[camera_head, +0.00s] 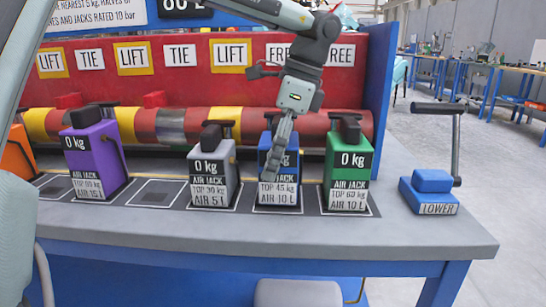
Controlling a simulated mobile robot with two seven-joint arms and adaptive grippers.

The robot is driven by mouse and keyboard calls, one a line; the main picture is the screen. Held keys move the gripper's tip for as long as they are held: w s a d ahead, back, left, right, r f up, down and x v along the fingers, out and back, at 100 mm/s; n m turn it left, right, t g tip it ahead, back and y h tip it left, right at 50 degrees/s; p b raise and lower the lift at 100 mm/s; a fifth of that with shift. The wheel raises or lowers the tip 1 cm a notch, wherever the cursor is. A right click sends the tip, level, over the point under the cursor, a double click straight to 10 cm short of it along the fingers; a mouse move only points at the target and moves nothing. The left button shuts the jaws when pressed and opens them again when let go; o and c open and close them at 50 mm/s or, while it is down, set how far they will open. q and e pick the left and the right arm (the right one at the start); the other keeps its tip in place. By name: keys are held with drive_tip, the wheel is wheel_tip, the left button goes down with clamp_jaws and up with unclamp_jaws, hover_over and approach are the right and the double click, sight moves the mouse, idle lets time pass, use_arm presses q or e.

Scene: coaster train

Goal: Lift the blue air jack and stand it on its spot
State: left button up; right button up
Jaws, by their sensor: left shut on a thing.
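The blue air jack (289,167) stands upright in the row on the table, between the grey jack and the green jack. Its labels read 0 kg, top 45 kg and air 10 L. My left gripper (279,150) reaches down from above and is shut on the blue jack at its upper part. The gripper covers part of the jack's front, so the exact contact is hidden. The jack's base appears to be on or very near the dark marked strip; I cannot tell if there is a gap. My right gripper is not in view.
A grey jack (201,167) stands close on the left and a green jack (348,172) close on the right. A purple jack (94,160) and an orange jack (15,151) stand farther left. An empty marked square (158,192) lies between purple and grey. A blue LOWER lever (432,183) stands at right.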

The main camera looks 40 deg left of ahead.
use_arm(q)
drive_tip(key=shift+f+b, duration=0.4)
drive_tip(key=shift+b, duration=0.05)
idle(0.5)
drive_tip(key=o, duration=1.9)
drive_tip(key=v, duration=1.2)
